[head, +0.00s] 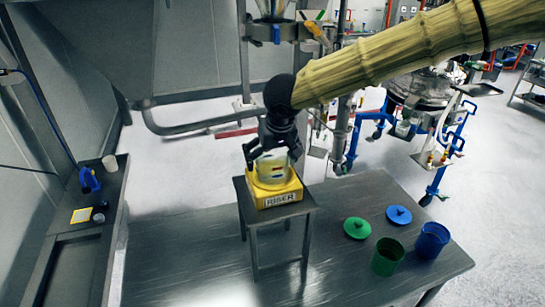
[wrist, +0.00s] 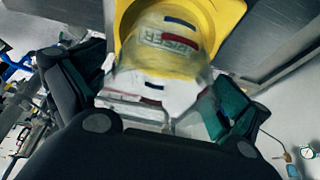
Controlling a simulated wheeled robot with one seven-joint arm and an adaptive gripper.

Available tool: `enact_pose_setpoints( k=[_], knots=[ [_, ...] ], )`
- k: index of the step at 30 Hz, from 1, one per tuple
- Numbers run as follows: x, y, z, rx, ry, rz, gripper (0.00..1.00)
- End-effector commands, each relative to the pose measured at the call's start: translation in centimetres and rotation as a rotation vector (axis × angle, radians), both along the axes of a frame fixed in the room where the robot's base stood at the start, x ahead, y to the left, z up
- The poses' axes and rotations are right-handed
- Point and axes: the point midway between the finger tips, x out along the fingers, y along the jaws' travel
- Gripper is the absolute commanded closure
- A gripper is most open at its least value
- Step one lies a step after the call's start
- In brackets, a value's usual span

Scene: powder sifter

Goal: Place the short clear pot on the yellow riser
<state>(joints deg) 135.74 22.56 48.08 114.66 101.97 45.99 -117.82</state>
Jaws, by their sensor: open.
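The short clear pot (head: 271,165) stands on the yellow riser (head: 284,197), which is labelled RISER and sits on a small grey stand (head: 262,216). In the wrist view the clear pot (wrist: 166,62) shows coloured marks, and the riser's yellow edge (wrist: 228,12) and lettering show around and through it. My gripper (head: 272,152) is directly above and around the pot's upper part. In the wrist view my gripper (wrist: 158,100) is open, with one dark finger on each side of the pot. I cannot tell whether the fingers touch it.
A metal table (head: 185,255) bears the stand. To the right are a green lid (head: 357,228), a blue lid (head: 399,215), a green container (head: 388,257) and a blue container (head: 432,240). A side bench (head: 75,255) with small items is at left. The table's front left is clear.

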Motion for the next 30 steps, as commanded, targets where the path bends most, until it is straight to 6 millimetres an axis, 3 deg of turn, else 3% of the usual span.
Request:
enact_pose_setpoints(
  k=[8,16,30],
  knots=[
    [-0.2,-0.1,0.8,0.002,-0.001,-0.001,0.01],
    [-1.8,-0.6,4.9,0.003,-0.003,0.0,0.01],
    [-10.2,-3.5,4.6,0.001,-0.002,0.0,0.01]
  ],
)
